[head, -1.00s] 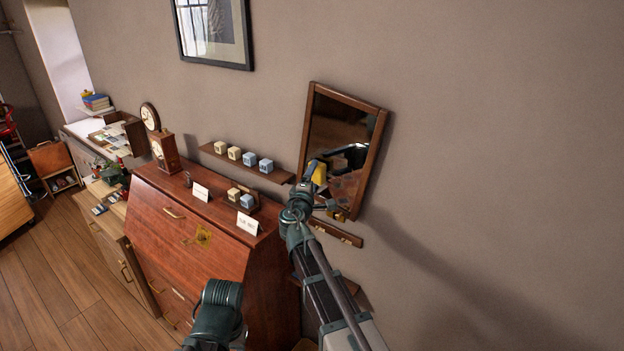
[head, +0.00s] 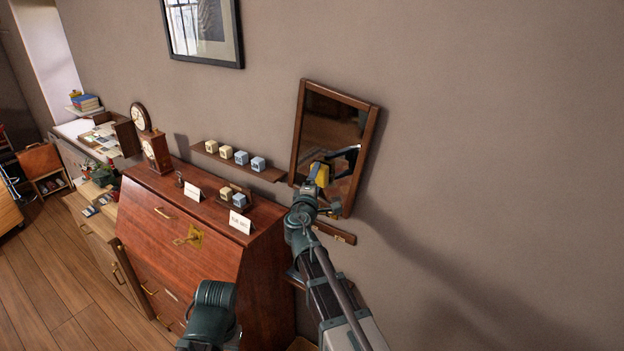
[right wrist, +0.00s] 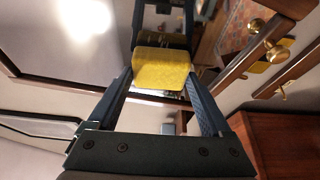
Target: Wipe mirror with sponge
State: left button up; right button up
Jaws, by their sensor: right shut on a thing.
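The mirror (head: 325,125) hangs on the wall in a brown wooden frame, tilted in the head view. Its glass (right wrist: 75,35) fills the upper left of the right wrist view, with a bright glare spot. My right gripper (head: 318,186) is shut on a yellow sponge (head: 321,172), in front of the mirror's lower part. In the right wrist view the sponge (right wrist: 162,70) sits between the two fingers, close to its reflection; I cannot tell whether it touches the glass. My left gripper is not in view.
A rail with brass knobs (head: 335,232) is below the mirror. A shelf with several small blocks (head: 226,152) is to the left. A reddish writing desk (head: 190,225) with cards and a clock (head: 155,152) stands below it. The wall at right is bare.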

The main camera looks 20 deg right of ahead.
aim_at(328, 178)
jog(key=shift+s+d, duration=0.1)
jog(key=shift+s+d+f+b, duration=0.15)
jog(key=shift+s+d, duration=0.4)
jog(key=shift+s, duration=0.1)
jog(key=shift+s+d+f+b, duration=0.15)
jog(key=shift+s+d, duration=0.4)
jog(key=shift+s, duration=0.05)
jog(key=shift+w, duration=0.15)
jog(key=shift+w+a+r, duration=0.15)
jog(key=shift+w+a, duration=0.1)
jog(key=shift+w, duration=0.1)
jog(key=shift+w+a+r+p, duration=0.15)
jog(key=shift+w+a+p, duration=0.15)
jog(key=shift+w+a, duration=0.65)
jog(key=shift+w, duration=0.1)
jog(key=w+a, duration=0.2)
jog(key=shift+w+r+p, duration=0.3)
